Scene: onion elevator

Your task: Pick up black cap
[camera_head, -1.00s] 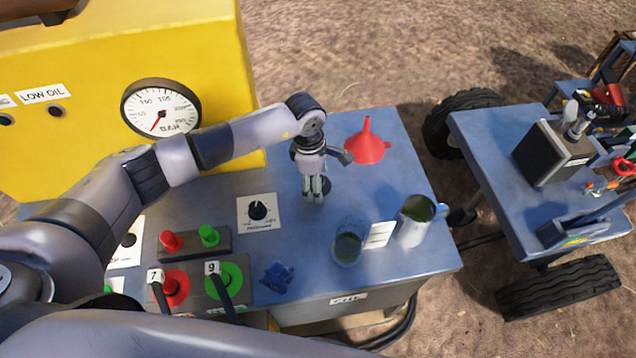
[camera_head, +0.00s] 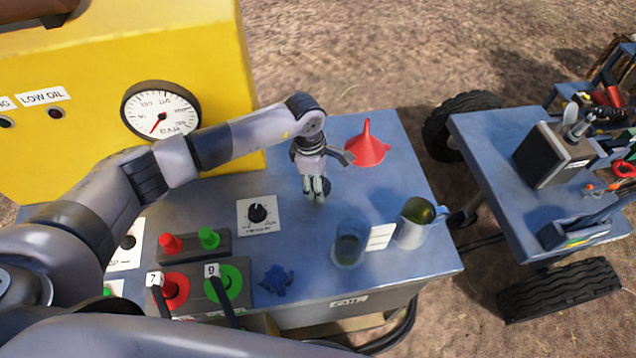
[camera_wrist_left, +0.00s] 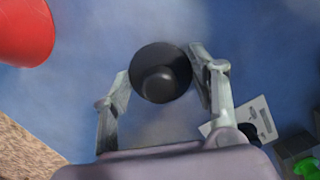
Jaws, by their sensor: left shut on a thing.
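The black cap (camera_wrist_left: 161,73) is a round dark disc with a raised knob, seen from above in the left wrist view. It sits between the two fingers of my left gripper (camera_wrist_left: 155,85), which is shut on it. In the head view my left gripper (camera_head: 315,190) points down at the blue table top, and a dark edge of the cap (camera_head: 326,186) shows beside its fingertips. I cannot tell whether the cap is lifted off the table. My right gripper is not in view.
A red funnel (camera_head: 367,146) stands just right of the left gripper. A glass (camera_head: 348,247) and a jug (camera_head: 414,225) are near the front right. A pressure knob (camera_head: 257,212), buttons and levers lie left. A blue valve-like piece (camera_head: 277,279) is at the front.

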